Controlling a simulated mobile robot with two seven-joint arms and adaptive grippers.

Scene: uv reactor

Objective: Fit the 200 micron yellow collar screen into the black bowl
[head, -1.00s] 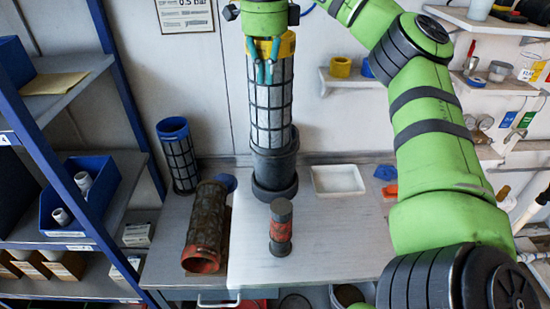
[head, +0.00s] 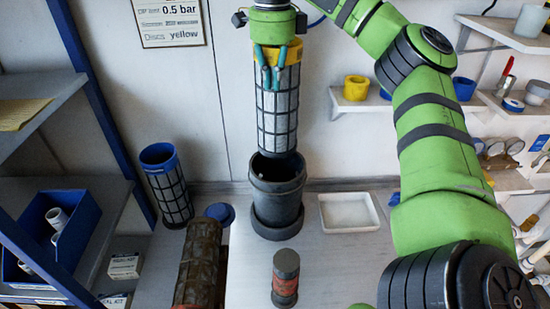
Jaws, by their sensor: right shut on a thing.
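The yellow collar screen (head: 279,108) is a grey mesh cylinder in a black grid frame with a yellow collar on top. My right gripper (head: 271,70) comes from above and is shut on its collar, with teal fingers over the yellow. The screen hangs roughly upright. The black bowl (head: 277,205) stands upright on the bench below it, with its dark opening showing. The screen's bottom end overlaps the bowl's back rim in the picture and appears above the opening; the exact gap and alignment cannot be told. My left gripper is not in view.
A blue-collared screen (head: 168,188) leans at the left. A dirty brown screen (head: 199,262) lies at the front left. A black and red cylinder (head: 285,279) stands in front of the bowl. A white tray (head: 349,228) is at the right. A wall shelf holds a yellow ring (head: 356,88).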

